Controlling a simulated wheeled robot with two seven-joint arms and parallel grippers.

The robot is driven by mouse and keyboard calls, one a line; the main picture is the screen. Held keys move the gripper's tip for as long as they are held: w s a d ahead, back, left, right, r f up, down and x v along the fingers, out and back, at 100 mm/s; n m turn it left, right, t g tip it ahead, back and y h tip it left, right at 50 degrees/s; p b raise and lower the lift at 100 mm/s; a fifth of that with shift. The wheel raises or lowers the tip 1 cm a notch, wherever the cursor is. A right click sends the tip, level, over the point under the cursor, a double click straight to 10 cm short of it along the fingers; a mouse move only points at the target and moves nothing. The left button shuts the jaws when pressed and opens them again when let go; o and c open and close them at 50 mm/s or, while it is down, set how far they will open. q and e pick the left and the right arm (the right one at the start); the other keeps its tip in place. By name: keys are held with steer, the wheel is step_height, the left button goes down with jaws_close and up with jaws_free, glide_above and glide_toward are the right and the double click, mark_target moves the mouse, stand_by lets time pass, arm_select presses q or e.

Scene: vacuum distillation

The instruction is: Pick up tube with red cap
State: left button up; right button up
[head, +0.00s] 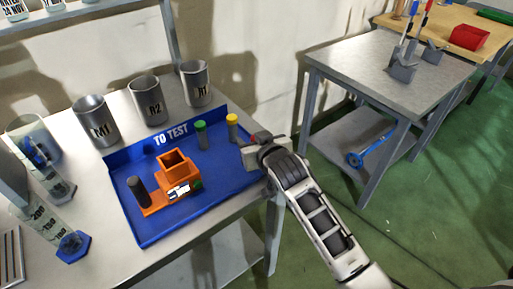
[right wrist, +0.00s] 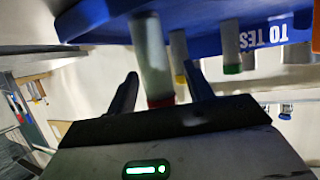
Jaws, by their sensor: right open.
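The tube with the red cap (right wrist: 152,55) stands at the right end of the blue "TO TEST" tray (head: 225,185). In the right wrist view, it appears between the two fingers of my right gripper (right wrist: 161,73). The fingers are apart, and I cannot tell whether either touches the tube. In the head view, my right gripper (head: 250,151) covers most of this tube; only a bit of red cap (head: 254,138) shows. My left gripper is not clearly in view.
A yellow-capped tube (head: 232,128) and a green-capped tube (head: 201,134) stand close by to the left. An orange holder (head: 173,165) sits mid-tray. Metal beakers (head: 147,103) stand behind the tray. Glassware (head: 50,178) is at the left. A second table (head: 375,70) is at the right.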

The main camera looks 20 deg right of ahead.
steer(key=shift+w, duration=0.1)
steer(key=c, duration=1)
steer(key=shift+c, duration=0.2)
